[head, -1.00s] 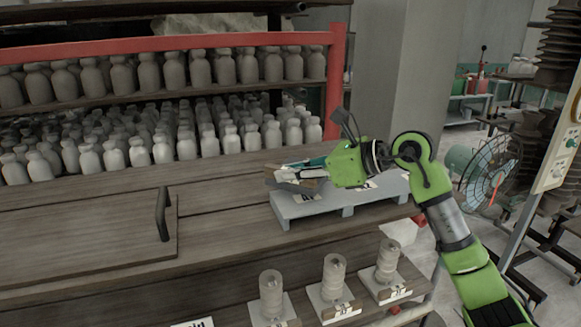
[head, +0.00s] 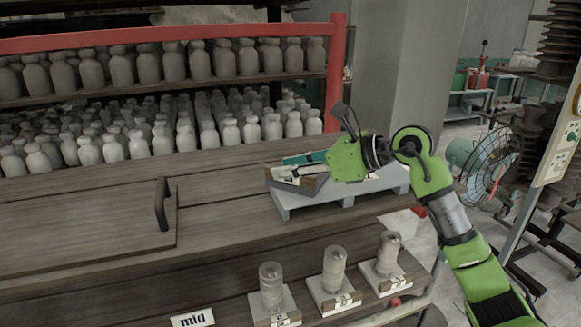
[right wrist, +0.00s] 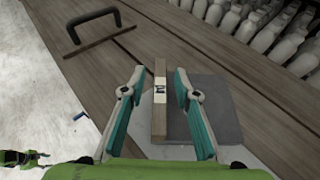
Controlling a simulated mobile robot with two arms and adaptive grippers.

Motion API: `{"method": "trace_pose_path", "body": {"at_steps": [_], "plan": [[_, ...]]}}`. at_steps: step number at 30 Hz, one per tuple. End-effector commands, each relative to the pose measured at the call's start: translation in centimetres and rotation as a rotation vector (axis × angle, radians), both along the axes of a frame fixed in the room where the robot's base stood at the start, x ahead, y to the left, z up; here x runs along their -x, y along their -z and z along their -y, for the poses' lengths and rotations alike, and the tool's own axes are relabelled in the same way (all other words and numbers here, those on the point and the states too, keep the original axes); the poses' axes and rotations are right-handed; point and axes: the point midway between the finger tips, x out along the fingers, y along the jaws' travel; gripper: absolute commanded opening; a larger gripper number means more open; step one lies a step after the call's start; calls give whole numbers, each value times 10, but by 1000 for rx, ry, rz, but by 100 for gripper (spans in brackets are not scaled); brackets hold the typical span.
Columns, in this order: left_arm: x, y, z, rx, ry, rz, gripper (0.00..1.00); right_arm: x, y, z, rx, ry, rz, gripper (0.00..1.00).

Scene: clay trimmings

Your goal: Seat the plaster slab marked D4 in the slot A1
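A flat grey slab with a wooden strip and a small marked label lies at the left end of the grey rack (head: 330,203) on the bench. In the right wrist view the slab (right wrist: 215,112) lies beneath my right gripper (right wrist: 158,80). Its two teal-padded fingers are apart, one on each side of the wooden strip (right wrist: 159,118), with gaps showing. The label's mark is turned sideways and I cannot read it surely. In the head view my right gripper (head: 312,165) is over the slab, partly hiding it. No slot marked A1 can be made out.
Three ribbed cylinders on pale bases with wooden labels, one of them here (head: 334,268), stand on the lower shelf beside a "mid" sign (head: 192,320). A board with a dark handle (head: 162,204) lies on the bench at left. Bottle racks (head: 120,90) stand behind.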

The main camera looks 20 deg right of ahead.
Motion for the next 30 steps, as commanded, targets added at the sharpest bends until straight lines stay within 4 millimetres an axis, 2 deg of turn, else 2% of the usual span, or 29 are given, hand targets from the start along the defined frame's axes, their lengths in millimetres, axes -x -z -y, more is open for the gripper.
{"method": "trace_pose_path", "body": {"at_steps": [5,11,12,18,24,30], "plan": [[0,-1,0,0,-1,1,40,0,-1,0,0,0,0,29],[-1,-18,0,0,-1,1,40,0,-18,-1,-2,-2,1,29],[-1,-6,0,1,-1,2,40,5,-13,8,2,3,2,29],[-2,17,0,0,-2,3,40,36,-29,40,3,4,4,29],[-2,30,0,0,-2,3,40,61,-46,67,2,3,2,29],[-1,35,0,0,-2,2,40,74,-56,79,1,1,0,29]]}}
